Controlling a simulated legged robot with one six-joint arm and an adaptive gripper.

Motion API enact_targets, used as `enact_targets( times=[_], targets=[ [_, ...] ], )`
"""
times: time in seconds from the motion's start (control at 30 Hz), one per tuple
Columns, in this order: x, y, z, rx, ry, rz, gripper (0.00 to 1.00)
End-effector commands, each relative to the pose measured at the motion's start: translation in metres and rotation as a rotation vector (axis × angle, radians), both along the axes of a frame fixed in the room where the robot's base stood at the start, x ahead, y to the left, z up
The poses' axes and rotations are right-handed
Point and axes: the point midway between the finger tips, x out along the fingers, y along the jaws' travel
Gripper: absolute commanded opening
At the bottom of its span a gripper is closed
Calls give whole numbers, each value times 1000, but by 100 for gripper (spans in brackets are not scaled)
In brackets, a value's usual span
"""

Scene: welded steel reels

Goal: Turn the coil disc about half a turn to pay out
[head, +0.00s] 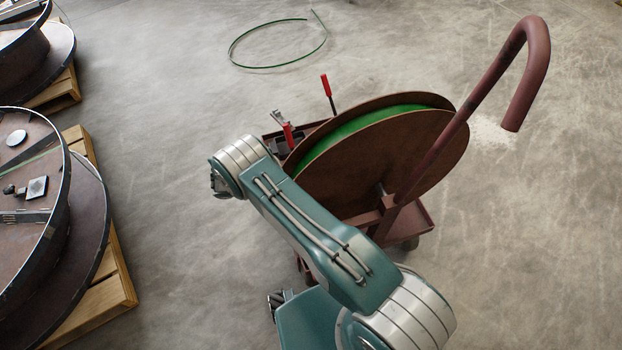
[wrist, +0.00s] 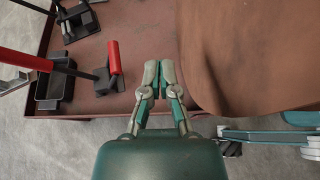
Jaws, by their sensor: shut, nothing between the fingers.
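The coil disc (head: 380,160) is a large brown round plate, standing upright on a dark red cart (head: 420,222). Green coiled material (head: 350,130) shows between its two plates. In the wrist view the brown disc (wrist: 250,55) fills the upper right. My gripper (wrist: 158,65) is shut and empty, just left of the disc's edge and above the cart's tray (wrist: 150,30). I cannot tell whether the fingertips touch the disc. In the head view the gripper is hidden behind my arm and the disc.
A thick dark red bent handle (head: 465,120) rises beside the disc. Red-handled tools (head: 286,130) stand on the cart's tray. A loose green loop (head: 275,45) lies on the floor behind. Large steel reels (head: 85,220) on wooden pallets stand at left. The concrete floor at right is clear.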

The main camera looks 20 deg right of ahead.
Motion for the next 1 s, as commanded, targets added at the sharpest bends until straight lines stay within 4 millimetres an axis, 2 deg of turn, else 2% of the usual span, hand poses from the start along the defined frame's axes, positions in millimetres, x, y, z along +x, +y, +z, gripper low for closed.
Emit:
enact_targets(
  times=[0.13,0.23,0.7,0.83,1.0],
  targets=[
    [-2,-3,-10,-14,10,16,0],
    [-1,-13,-15,-13,11,14,0],
    [3,-91,-53,-12,12,11,0],
    [6,-92,-32,-11,7,15,0],
    [5,-94,-16,-11,9,14,0]
  ],
)
